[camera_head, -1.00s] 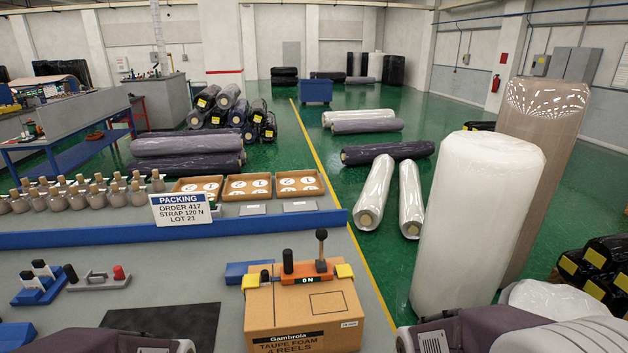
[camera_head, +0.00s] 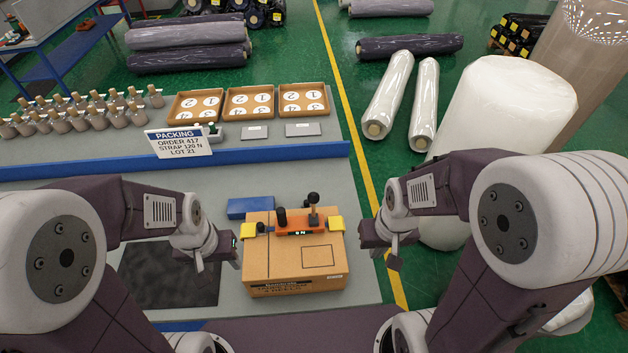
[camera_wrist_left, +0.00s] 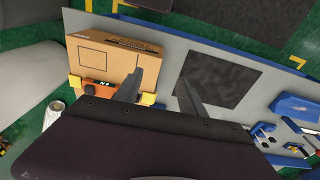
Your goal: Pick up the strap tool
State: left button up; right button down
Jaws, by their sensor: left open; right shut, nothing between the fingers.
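The strap tool (camera_head: 300,227) is an orange block with black knobs and a small display. It lies on top of a cardboard box (camera_head: 295,268), toward the box's far edge, between two yellow pieces. In the left wrist view the tool (camera_wrist_left: 98,88) is left of the fingers, partly hidden. My left gripper (camera_head: 212,262) is open and empty, left of the box; in its wrist view one finger overlaps the box edge and the other overlaps a dark mat. My right gripper (camera_head: 392,262) is shut and empty, right of the box, apart from the tool.
A blue block (camera_head: 250,207) lies behind the box. The dark mat (camera_head: 165,275) is flat on the grey bench to the left. A blue rail (camera_head: 275,151), a packing sign (camera_head: 180,143) and wooden trays (camera_head: 250,102) stand farther back. A tall white roll (camera_head: 490,120) stands at right.

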pick_arm(q)
jog(key=shift+s+a, duration=0.15)
jog(key=shift+s, duration=0.25)
jog(key=shift+o, duration=0.5)
jog(key=shift+s, duration=0.1)
jog(key=shift+f, duration=0.1)
jog(key=m+t+b, duration=0.2)
jog(key=t+b, duration=0.1)
jog(key=b, duration=1.7)
send_over(280, 210)
jog(key=s, duration=0.3)
notch_tip(280, 210, down, 7)
jog(key=f, duration=0.3)
jog(key=shift+w+a+h, duration=0.25)
jog(key=shift+w+h, duration=0.05)
jog(key=shift+w, duration=0.1)
jog(key=shift+w+d+f+p, duration=0.1)
jog(key=shift+w+f+p, duration=0.2)
jog(key=shift+f+p, duration=0.05)
jog(key=p+x, duration=0.1)
jog(key=x, duration=0.3)
jog(key=shift+w+d+f, duration=0.1)
jog(key=shift+w+f, duration=0.1)
jog(key=shift+f, duration=0.2)
jog(key=shift+s, duration=0.1)
grip_shut()
pick_arm(e)
notch_tip(280, 210, down, 18)
